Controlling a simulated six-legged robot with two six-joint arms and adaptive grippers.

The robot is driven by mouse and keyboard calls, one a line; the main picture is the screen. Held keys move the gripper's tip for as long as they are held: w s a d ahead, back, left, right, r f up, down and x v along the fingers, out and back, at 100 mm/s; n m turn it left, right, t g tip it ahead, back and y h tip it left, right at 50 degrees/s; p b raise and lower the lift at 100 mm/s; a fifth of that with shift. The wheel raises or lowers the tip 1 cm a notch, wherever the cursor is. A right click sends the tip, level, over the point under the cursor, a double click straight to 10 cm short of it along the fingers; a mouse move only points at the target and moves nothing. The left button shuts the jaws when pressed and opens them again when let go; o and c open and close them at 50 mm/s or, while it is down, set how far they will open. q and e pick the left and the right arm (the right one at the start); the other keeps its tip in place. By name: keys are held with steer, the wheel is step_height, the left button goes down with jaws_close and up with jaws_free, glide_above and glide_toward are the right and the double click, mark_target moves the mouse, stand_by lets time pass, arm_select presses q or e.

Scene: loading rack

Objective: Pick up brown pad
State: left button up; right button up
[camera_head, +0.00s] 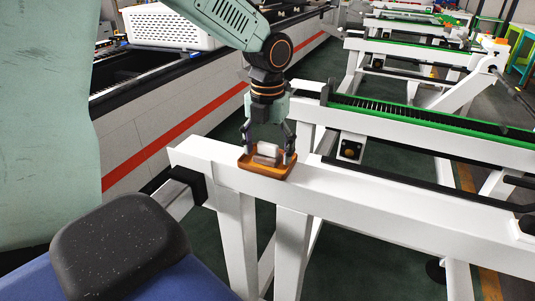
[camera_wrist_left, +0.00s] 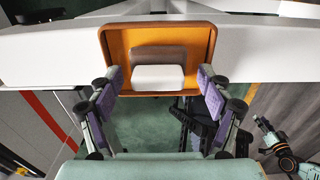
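A brown pad (camera_wrist_left: 160,52) lies in a shallow orange-brown tray (camera_head: 253,165) beside a white pad (camera_wrist_left: 158,77). In the head view the brown pad (camera_head: 265,159) is partly hidden and the white pad (camera_head: 262,148) shows behind it. The tray (camera_wrist_left: 118,45) rests on a white beam. My left gripper (camera_head: 268,148) points down over the tray, its fingers apart on either side of the pads. In the left wrist view the gripper (camera_wrist_left: 160,80) is open, with nothing visibly pinched. My right gripper (camera_wrist_left: 262,122) appears small at the lower right of the wrist view; its fingers are unclear.
The white beam (camera_head: 390,205) runs to the lower right, with rack frames and a green-edged rail (camera_head: 430,117) behind it. A white crate (camera_head: 165,27) stands on a long red-striped bench at the upper left. Dark green floor shows below the beam.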

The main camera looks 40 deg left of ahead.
mark_target(267, 144)
arm_select(q)
steer(key=shift+w+a+f, duration=0.2)
steer(key=shift+w, duration=0.05)
steer(key=shift+c, duration=1.4)
steer(key=shift+s+d+r, duration=0.15)
steer(key=shift+s+r, duration=0.05)
steer(key=shift+s, duration=0.05)
steer(key=c, duration=0.6)
steer(key=shift+w+f, duration=0.1)
steer(key=shift+c, duration=0.4)
steer(key=shift+w, duration=0.1)
step_height(267, 144, up, 9)
steer(key=shift+p, duration=0.45)
steer(key=shift+r, duration=0.5)
